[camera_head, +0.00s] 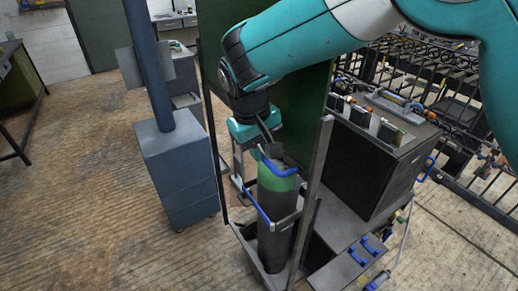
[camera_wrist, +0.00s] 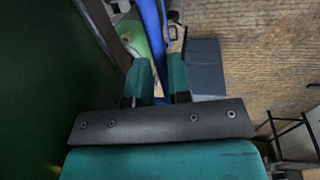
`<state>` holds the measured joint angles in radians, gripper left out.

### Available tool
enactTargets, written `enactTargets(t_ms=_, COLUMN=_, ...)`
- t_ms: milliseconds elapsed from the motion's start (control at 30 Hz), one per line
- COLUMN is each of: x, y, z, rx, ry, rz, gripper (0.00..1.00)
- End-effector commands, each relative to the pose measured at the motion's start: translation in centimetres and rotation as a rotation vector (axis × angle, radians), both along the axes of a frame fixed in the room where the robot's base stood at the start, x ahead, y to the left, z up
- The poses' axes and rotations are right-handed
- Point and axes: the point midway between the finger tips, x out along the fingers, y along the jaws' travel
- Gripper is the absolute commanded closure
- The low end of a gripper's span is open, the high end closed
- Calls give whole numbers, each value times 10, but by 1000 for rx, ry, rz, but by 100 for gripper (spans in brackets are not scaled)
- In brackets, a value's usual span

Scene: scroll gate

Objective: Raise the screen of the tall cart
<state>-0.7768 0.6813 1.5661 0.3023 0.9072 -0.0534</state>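The tall cart (camera_head: 312,190) stands in the middle of the head view, an upright dark frame around a dark cylinder (camera_head: 277,225) with a green upper part. A large dark green panel (camera_head: 290,90) rises behind it; I cannot tell if this is its screen. A curved blue handle (camera_head: 279,166) is at the cylinder's top. My gripper (camera_head: 266,135) points down just above this handle. In the wrist view my gripper's two teal fingers (camera_wrist: 160,75) are a little apart. A bright blue bar (camera_wrist: 151,30) shows between them; whether they touch it is unclear.
A blue-grey cabinet (camera_head: 180,170) with a tall pole stands left of the cart. A black box (camera_head: 375,155) on a grey base is close on the right, with metal racks (camera_head: 430,70) behind. The wooden floor (camera_head: 80,190) at left is clear.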

Motion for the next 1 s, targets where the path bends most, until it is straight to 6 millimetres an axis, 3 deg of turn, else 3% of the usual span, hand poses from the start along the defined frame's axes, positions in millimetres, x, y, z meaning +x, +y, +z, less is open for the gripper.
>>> enactTargets(t_ms=33, x=1, y=1, z=4, rx=5, ry=-5, rz=-1, gripper=69)
enactTargets(t_ms=100, x=1, y=1, z=4, rx=4, ry=-4, rz=0, gripper=60)
enactTargets(t_ms=367, x=0, y=1, z=2, rx=2, ry=-2, rz=1, gripper=60)
enactTargets(t_ms=533, x=-1, y=4, z=16, rx=4, ry=-4, rz=2, gripper=60)
enactTargets(t_ms=667, x=-4, y=9, z=43, rx=6, ry=-7, rz=3, gripper=60)
enactTargets(t_ms=1000, x=-14, y=22, z=135, rx=4, ry=-4, rz=2, gripper=60)
